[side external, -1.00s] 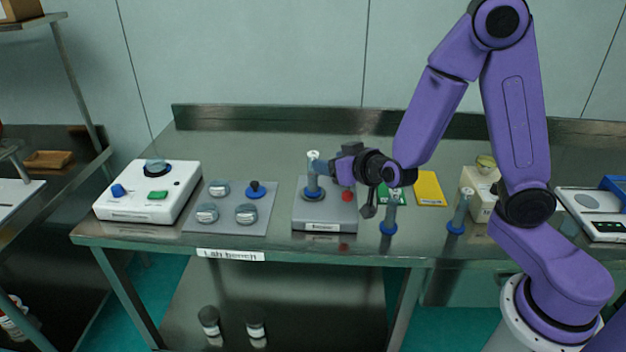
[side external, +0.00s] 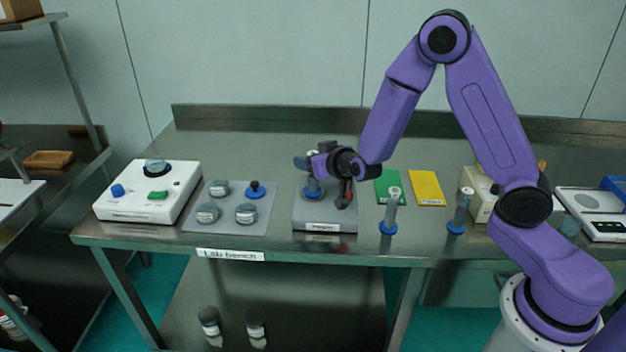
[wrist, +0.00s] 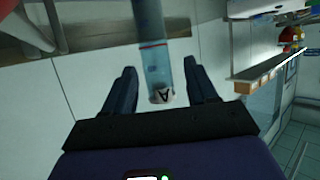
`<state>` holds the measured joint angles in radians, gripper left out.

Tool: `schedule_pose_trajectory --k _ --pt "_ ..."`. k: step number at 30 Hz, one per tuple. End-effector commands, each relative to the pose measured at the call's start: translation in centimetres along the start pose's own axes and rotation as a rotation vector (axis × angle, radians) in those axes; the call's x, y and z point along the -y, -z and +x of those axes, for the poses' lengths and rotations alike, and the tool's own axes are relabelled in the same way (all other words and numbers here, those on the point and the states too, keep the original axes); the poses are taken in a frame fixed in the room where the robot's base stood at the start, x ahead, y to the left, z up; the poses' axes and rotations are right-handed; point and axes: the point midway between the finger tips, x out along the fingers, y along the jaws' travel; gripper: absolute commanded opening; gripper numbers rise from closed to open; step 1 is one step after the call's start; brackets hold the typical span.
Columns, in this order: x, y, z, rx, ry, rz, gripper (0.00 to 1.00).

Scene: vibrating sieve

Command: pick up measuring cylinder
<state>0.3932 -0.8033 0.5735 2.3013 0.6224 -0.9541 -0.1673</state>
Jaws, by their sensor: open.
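Two similar cylinders stand upright on the bench to the right, one nearer (side external: 392,212) and one farther (side external: 461,211).
A grey plate with several dark-grey lidded pieces (side external: 232,228) and a white machine (side external: 150,195) stand to the left. Green (side external: 388,183) and yellow (side external: 427,188) cards lie to the right. A balance (side external: 597,215) is at the far right. The back of the bench is clear.

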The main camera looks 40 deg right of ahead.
Motion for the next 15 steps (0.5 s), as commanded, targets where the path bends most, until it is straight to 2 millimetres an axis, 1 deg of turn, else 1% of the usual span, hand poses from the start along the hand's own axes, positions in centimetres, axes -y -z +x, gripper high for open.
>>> schedule_pose_trajectory --k 1,4,12,13,14,15 --pt "-0.03 -0.01 0.6 0.0 -0.001 0.001 0.57" --pt "-0.05 0.0 1.3 0.0 -0.001 0.001 0.57" --pt "-0.04 0.01 1.54 0.0 -0.001 0.001 0.57" --pt "-0.03 0.01 1.54 0.0 -0.001 0.001 0.54" --pt "-0.03 0.01 1.54 0.0 -0.001 0.001 0.44" --pt "-0.03 0.01 1.53 0.0 0.0 0.001 0.31"
